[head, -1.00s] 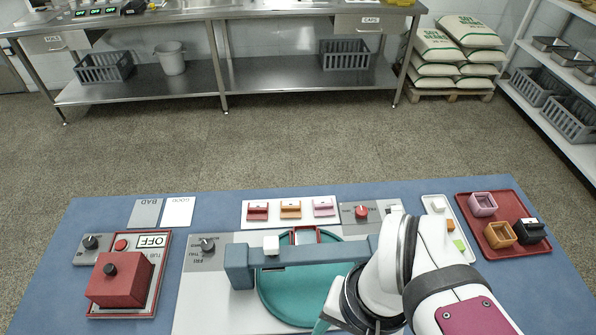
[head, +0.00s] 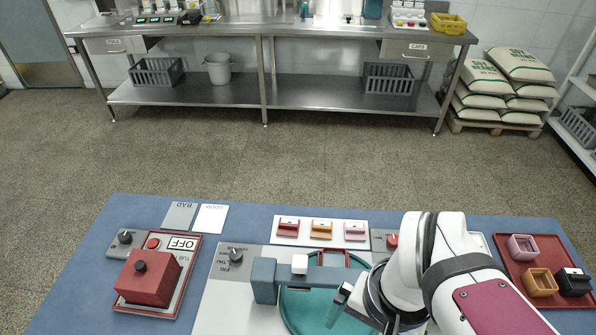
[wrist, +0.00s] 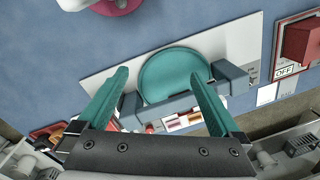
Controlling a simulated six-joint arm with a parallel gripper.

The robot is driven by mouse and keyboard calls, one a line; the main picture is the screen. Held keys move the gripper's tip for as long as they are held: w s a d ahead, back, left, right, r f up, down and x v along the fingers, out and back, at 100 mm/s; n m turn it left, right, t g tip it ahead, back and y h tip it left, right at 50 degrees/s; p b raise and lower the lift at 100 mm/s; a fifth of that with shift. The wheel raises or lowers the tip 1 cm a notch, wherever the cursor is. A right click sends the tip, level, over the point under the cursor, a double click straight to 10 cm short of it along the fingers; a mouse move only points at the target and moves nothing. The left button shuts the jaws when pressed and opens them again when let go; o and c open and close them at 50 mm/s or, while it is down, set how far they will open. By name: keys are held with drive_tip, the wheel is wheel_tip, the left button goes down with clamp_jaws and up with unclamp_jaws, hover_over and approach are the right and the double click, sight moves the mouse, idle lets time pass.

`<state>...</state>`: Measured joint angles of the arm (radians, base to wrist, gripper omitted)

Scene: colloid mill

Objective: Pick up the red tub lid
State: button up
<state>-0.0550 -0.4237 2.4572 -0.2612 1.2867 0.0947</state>
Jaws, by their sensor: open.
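The red tub lid (head: 288,228) is a small red piece with a raised grip. It sits at the left end of a white strip (head: 279,241), beside an orange lid (head: 321,231) and a pink lid (head: 355,232). My gripper (head: 338,307) is open and empty, over the teal disc, nearer me and to the right of the red lid. In the wrist view its two teal fingers (wrist: 159,76) stand wide apart, with the teal disc (wrist: 172,72) beyond them. The lids show small and low there, between the fingers.
A grey-blue bar (head: 265,281) with a white block (head: 300,264) crosses the disc between gripper and lids. A red frame lies behind it. A red box (head: 148,277) stands left. A red tray (head: 508,243) with several tubs is right. The mat behind the strip is clear.

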drive_tip(key=w+a+n+h, duration=0.1)
drive_tip(key=w, duration=0.7)
drive_tip(key=n+t, duration=0.3)
drive_tip(key=t, duration=0.1)
approach(288, 224)
drive_tip(key=x, duration=0.8)
drive_tip(key=shift+f, duration=0.4)
drive_tip(key=c, duration=1.3)
drive_tip(key=shift+r, duration=0.2)
